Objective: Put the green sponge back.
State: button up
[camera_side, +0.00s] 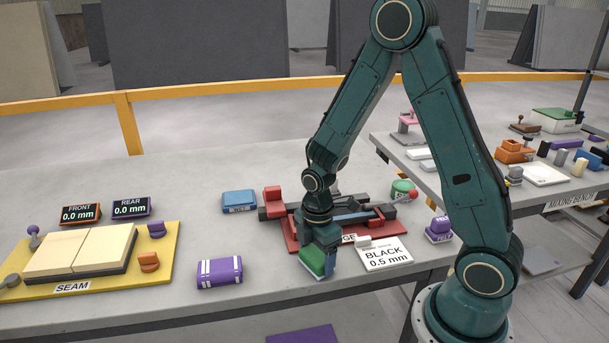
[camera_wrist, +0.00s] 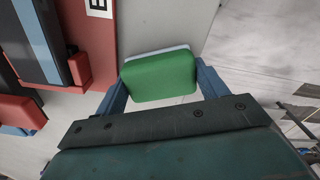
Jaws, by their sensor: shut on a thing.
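The green sponge (camera_side: 310,263) is between the fingers of my gripper (camera_side: 319,266), near the front edge of the slab. In the wrist view the sponge (camera_wrist: 160,75) is a rounded green block with a pale layer along its far edge. The blue fingers of my gripper (camera_wrist: 161,85) are shut on its two sides. I cannot tell whether the sponge touches the slab. No marked place for the sponge is clear in these views.
A red tray (camera_side: 292,240) with a dark rail fixture lies just behind my gripper. A white card reading BLACK 0.5 mm (camera_side: 384,258) is to the right. A purple block (camera_side: 219,272) and the yellow SEAM board (camera_side: 160,262) are left. Bare slab lies between.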

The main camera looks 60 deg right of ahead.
aim_at(317, 254)
jog(key=shift+f, duration=0.15)
jog(key=o, duration=0.9)
jog(key=shift+w, duration=0.1)
jog(key=shift+r, duration=0.2)
jog(key=shift+w+d+r, duration=0.1)
jog(key=shift+r, duration=0.05)
jog(key=r, duration=1.1)
jog(key=shift+s+r, duration=0.2)
jog(key=shift+r, duration=0.15)
